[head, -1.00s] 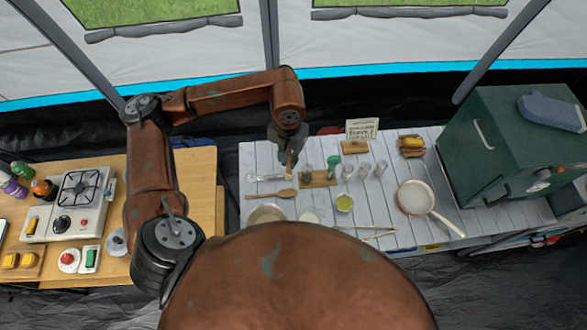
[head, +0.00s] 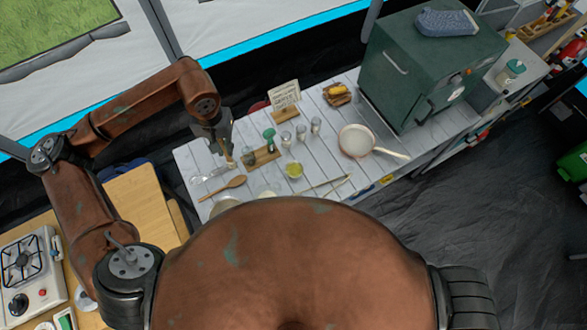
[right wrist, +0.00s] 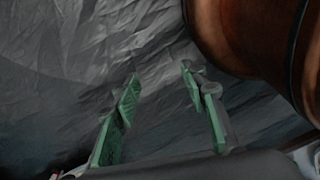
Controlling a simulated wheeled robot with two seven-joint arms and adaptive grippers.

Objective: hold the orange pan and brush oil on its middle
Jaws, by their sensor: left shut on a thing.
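The pan (head: 356,141) lies on the white slatted table in the head view, with a pale inside, a copper-orange rim and its handle toward the lower right. A small bowl of yellow-green oil (head: 294,171) stands left of it. My left gripper (head: 227,150) is above the table's left part, shut on a slim tan-tipped thing that looks like the brush (head: 230,161). Its upper part is hidden by the fingers. The gripper is well apart from the pan. My right gripper (right wrist: 160,75) shows in the right wrist view, open and empty, with green finger pads.
A wooden holder (head: 261,158), a wooden spoon (head: 236,183) and small glasses (head: 301,133) stand near my left gripper. A sign (head: 285,97) and a stacked food item (head: 338,94) are behind. A green oven (head: 430,65) bounds the table's right side.

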